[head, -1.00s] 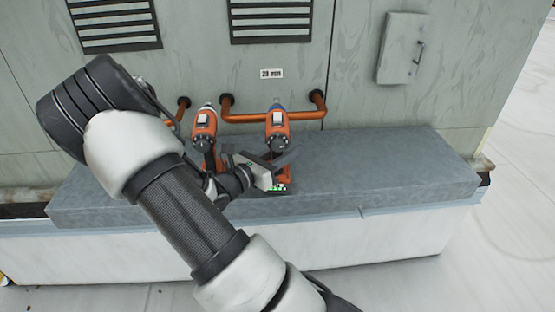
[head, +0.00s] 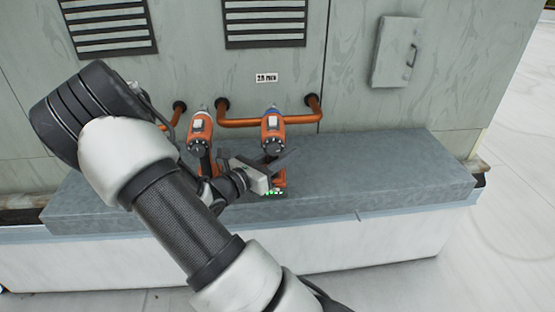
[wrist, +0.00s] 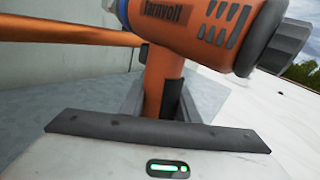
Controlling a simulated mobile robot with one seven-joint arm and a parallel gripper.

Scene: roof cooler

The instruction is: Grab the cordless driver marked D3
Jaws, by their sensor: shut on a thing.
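Two orange and black cordless drivers stand side by side on the grey ledge (head: 390,180). The right driver (head: 273,137) has a blue nose; the left driver (head: 200,135) has a pale grey one. My gripper (head: 272,163) is shut on the handle of the right driver, below its body. In the wrist view, that driver's handle (wrist: 160,75) stands between the dark fingers of my gripper (wrist: 160,100), and its body reads "Tarnvolf". I cannot read a D3 mark on either driver. Part of the left driver's lower end is hidden by my arm.
Copper pipes (head: 265,122) run along the wall behind the drivers. A label plate (head: 266,78), vent grilles (head: 265,22) and a grey box with a handle (head: 397,52) are on the wall. The right part of the ledge is clear.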

